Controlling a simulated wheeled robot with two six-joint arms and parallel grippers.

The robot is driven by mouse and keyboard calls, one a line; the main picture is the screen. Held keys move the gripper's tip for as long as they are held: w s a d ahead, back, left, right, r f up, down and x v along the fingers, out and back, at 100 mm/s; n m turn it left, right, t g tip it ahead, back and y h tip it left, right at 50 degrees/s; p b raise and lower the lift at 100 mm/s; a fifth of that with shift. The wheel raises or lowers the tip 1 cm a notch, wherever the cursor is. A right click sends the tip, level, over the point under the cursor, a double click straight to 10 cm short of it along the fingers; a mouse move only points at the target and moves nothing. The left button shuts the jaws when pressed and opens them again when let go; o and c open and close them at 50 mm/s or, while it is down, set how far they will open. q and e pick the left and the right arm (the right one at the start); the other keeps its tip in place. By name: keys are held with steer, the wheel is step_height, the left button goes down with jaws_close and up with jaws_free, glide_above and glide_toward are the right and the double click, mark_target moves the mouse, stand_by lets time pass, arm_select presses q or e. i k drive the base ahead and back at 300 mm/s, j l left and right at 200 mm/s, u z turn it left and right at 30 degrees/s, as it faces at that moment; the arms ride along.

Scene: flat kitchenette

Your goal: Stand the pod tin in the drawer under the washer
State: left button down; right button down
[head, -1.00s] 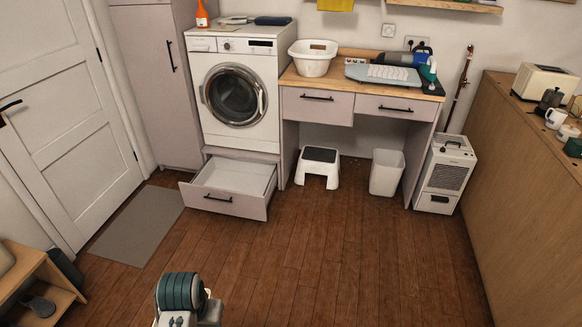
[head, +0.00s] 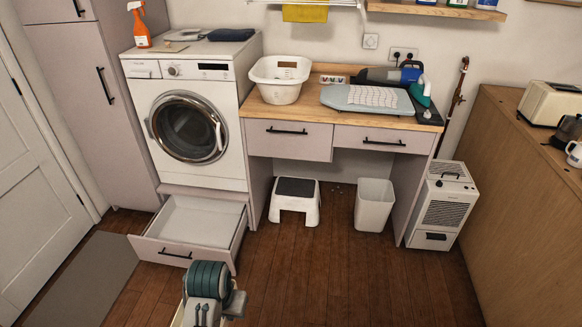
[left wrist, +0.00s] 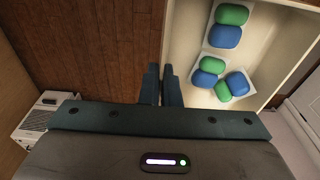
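The drawer (head: 200,222) under the washer (head: 188,128) is pulled open in the head view, and its visible inside is empty. The pod tin (left wrist: 184,42) is an open, cream-walled box with several blue and green pods on white pieces, seen from above in the left wrist view. My left gripper (left wrist: 161,84) is shut on the tin's side wall, one finger on each side. In the head view my left wrist is at the bottom, in front of the drawer, and hides most of the tin. My right gripper is in neither view.
A white step stool (head: 295,203), a bin (head: 374,205) and a dehumidifier (head: 441,207) stand along the desk (head: 290,138) to the right. A grey mat (head: 80,278) lies left of the drawer. The wooden floor (head: 340,275) in front is clear.

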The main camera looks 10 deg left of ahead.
mark_target(195, 229)
steer(key=i+u, duration=0.25)
steer(key=i, duration=0.2)
steer(key=i+l+u, duration=0.25)
steer(key=i, duration=0.2)
steer(key=i+l+u, duration=0.2)
steer(key=i, duration=0.25)
steer(key=j, duration=0.1)
